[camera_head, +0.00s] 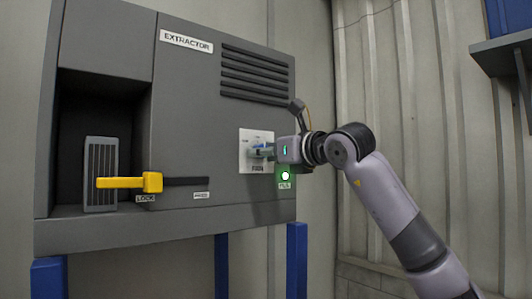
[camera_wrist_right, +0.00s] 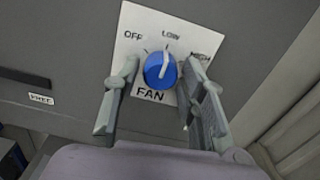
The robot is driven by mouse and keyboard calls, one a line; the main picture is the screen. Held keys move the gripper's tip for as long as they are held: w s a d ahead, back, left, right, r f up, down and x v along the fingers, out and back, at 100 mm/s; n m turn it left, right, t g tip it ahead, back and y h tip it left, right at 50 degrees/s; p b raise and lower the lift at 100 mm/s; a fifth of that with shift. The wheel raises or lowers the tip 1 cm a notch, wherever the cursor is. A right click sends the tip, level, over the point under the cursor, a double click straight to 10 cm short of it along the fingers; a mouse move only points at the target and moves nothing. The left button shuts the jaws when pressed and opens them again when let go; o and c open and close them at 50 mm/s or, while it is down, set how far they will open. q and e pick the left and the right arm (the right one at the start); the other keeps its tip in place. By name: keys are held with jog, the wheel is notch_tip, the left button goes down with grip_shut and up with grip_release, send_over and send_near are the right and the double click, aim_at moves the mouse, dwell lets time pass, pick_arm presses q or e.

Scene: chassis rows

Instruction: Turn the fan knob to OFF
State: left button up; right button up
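The blue round fan knob (camera_wrist_right: 160,70) sits on a white plate (camera_wrist_right: 130,22) marked OFF, LOW, HIGH and FAN. Its white pointer points up at LOW. In the head view the plate (camera_head: 246,138) is on the right part of the extractor's front, and a bit of the blue knob (camera_head: 261,146) shows beside my fingers. My right gripper (camera_wrist_right: 161,64) is open, with one finger on each side of the knob. Gaps show between the fingers and the knob in the wrist view. My left gripper is in neither view.
The grey extractor cabinet (camera_head: 190,110) stands on blue legs (camera_head: 296,262). A green light (camera_head: 285,175) glows below the plate. A yellow handle (camera_head: 130,183) sticks out at the left, before a recess with a ribbed panel (camera_head: 101,160). A shelf (camera_head: 502,52) is at upper right.

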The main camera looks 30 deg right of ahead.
grip_shut()
jog(key=shift+n, duration=0.4)
jog(key=n+p, duration=0.3)
jog(key=n, duration=0.8)
jog(key=shift+d+r+p, duration=0.1)
jog(key=shift+p, duration=0.2)
dwell(0.5)
jog(key=shift+o, duration=1.7)
grip_release()
